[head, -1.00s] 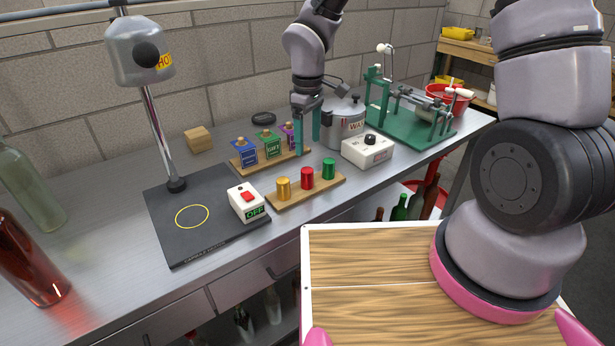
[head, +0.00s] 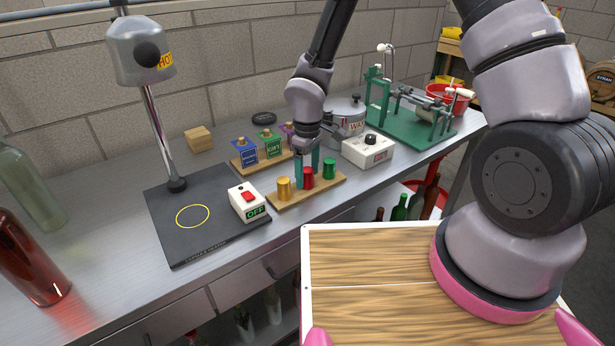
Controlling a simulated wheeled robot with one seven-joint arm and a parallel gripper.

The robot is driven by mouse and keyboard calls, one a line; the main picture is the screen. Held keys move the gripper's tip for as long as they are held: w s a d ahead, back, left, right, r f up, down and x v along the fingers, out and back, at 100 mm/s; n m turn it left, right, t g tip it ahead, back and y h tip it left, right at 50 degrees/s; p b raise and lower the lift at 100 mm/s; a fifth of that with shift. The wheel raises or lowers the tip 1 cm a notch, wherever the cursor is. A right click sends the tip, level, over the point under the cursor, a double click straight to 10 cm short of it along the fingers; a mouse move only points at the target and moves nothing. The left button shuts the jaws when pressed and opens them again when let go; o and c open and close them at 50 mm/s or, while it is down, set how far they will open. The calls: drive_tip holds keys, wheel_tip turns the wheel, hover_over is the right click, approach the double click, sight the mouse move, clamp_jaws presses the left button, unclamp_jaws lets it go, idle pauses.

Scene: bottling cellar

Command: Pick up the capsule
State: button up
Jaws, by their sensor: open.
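Three capsules stand in a row on a wooden holder (head: 329,187) on the bench: a gold capsule (head: 284,189), a red capsule (head: 308,179) and a green capsule (head: 329,168). My gripper (head: 308,172) is open and points down at the red capsule. Its teal fingers show on the left and right of the red capsule's top. The gripper hides part of that top, and I cannot tell whether the fingers touch it.
A white switch box (head: 246,206) reading OFF sits on the black heater base (head: 205,237) at left. Blue (head: 244,153), green (head: 268,145) and purple blocks stand behind the gripper. A wax pot (head: 349,128) and white control box (head: 368,152) are close on the right.

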drive_tip(key=c, duration=0.8)
